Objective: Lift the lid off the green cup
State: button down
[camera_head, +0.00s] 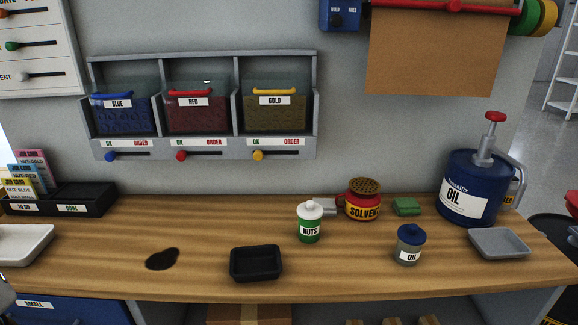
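The green cup (309,233) stands upright on the wooden bench, a little right of the middle. Its white label reads NUTS. A pale grey-white lid (311,210) with a small knob on top sits on the cup. Nothing touches the cup from the front. My gripper cannot be made out in this view; only a small pale shape shows at the lower left edge, and I cannot tell what it is.
A blue-lidded oil jar (409,248) is to the right, a black tray (256,263) front left. A large blue oil can (467,188) stands far right. A dark spill (162,259) lies left.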

aim_at(309, 211)
jog(key=i+l+u, duration=0.1)
jog(key=l+u, duration=0.65)
jog(key=l, duration=0.3)
jog(key=l+u, duration=0.4)
jog(key=l, duration=0.15)
jog(key=i+l, duration=0.2)
jog(key=i, duration=0.25)
